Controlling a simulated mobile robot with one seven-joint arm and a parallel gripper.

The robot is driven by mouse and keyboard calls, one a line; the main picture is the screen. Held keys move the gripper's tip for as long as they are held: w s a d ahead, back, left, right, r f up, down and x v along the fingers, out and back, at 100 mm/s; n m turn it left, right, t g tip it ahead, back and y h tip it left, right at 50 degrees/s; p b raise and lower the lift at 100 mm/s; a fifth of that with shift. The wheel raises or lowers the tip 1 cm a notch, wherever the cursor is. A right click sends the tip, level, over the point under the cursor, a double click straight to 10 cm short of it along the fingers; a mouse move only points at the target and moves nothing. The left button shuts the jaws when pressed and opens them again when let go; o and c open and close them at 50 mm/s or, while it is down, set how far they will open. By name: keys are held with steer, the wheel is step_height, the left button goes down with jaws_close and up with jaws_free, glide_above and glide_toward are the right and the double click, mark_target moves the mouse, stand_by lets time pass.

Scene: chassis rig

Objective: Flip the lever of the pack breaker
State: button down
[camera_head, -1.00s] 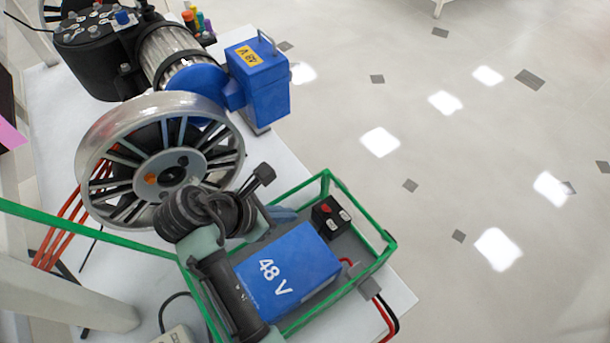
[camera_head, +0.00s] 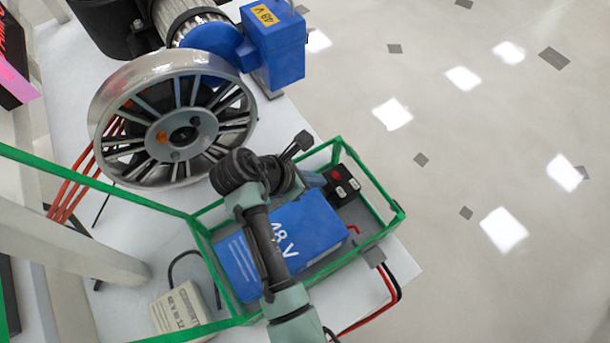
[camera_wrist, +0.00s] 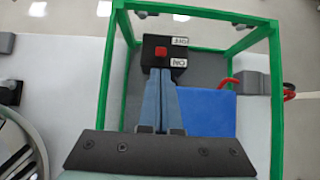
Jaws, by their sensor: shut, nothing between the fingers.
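The pack breaker is a small black box (camera_head: 341,185) with a red lever (camera_head: 336,175), at the far end of the green-framed tray. In the wrist view the breaker (camera_wrist: 152,54) shows its red lever (camera_wrist: 160,52) between the labels OFF, at the top, and ON, at the bottom. My gripper (camera_wrist: 160,86) is shut and empty, its fingertips close to the breaker's near edge, just short of the lever in the picture. I cannot tell whether they touch it.
The blue 48 V pack (camera_head: 283,250) lies beside the breaker. Green frame bars (camera_head: 377,191) surround both. A spoked wheel (camera_head: 172,140) and a blue motor box (camera_head: 275,48) stand behind. Red and black cables (camera_head: 392,289) leave at the right. A pale converter box (camera_head: 182,312) sits at the front left.

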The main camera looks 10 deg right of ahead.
mark_target(337, 176)
steer(key=shift+x, duration=1.4)
steer(key=shift+r, duration=0.15)
steer(key=shift+d+r+y+p, duration=0.15)
steer(key=shift+y+p, duration=0.15)
steer(key=shift+p, duration=0.4)
